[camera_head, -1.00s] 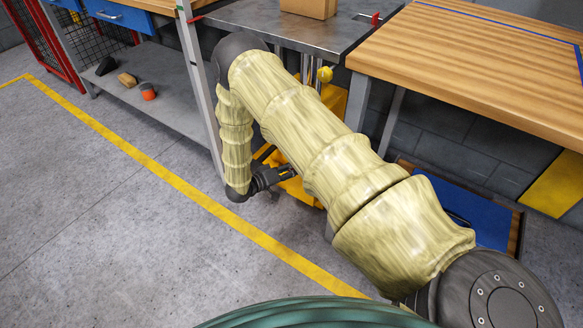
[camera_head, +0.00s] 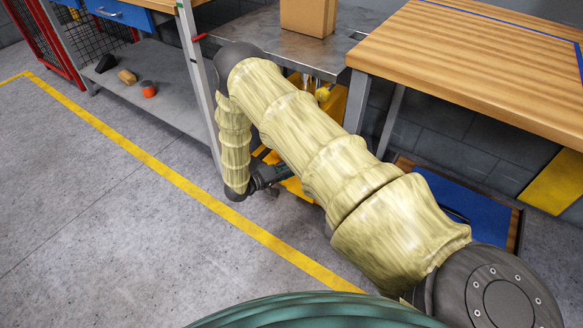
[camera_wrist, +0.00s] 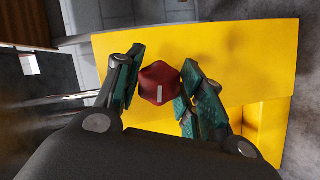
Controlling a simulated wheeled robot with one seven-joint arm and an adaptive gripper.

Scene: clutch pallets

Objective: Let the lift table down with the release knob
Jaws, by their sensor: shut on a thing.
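The release knob (camera_wrist: 160,84) is dark red and faceted, with a white mark on its face, seen in the wrist view above a yellow surface. In the head view my gripper (camera_head: 270,178) is low beside the yellow base (camera_head: 293,188) of the lift table; the knob is hidden there. The lift table's grey steel top (camera_head: 318,53) shows behind my arm and carries a cardboard box (camera_head: 307,14). My arm hides part of the table.
A wooden workbench (camera_head: 470,60) stands close on the right, its top now above the steel top. A grey shelf unit (camera_head: 160,82) with several small items stands on the left. The floor at front left is clear.

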